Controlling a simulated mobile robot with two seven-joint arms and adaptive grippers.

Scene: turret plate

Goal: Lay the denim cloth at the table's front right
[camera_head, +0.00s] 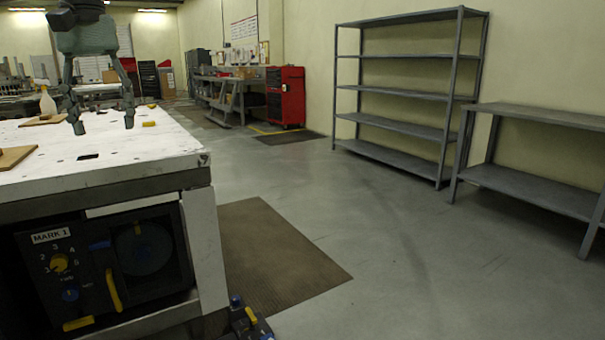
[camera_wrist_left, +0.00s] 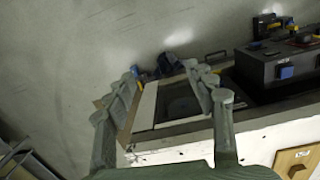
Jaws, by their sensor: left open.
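The white table (camera_head: 130,155) is at the left of the head view, with its near right corner showing; part of its pale top also shows low in the wrist view (camera_wrist_left: 250,148). My left gripper (camera_head: 103,126) hangs over the table, fingers down, apart and empty. In the left wrist view its fingers (camera_wrist_left: 163,72) are spread, with nothing between their tips. I cannot make out the denim cloth in either view. My right gripper is not in view.
Wooden pieces (camera_head: 14,157), a pale bottle (camera_head: 47,103) and a small yellow object (camera_head: 149,124) are on the table. A dark control panel (camera_head: 110,265) fills its front. A brown mat (camera_head: 265,255) lies beside it. Grey shelving (camera_head: 400,91) stands at the wall; the floor between is clear.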

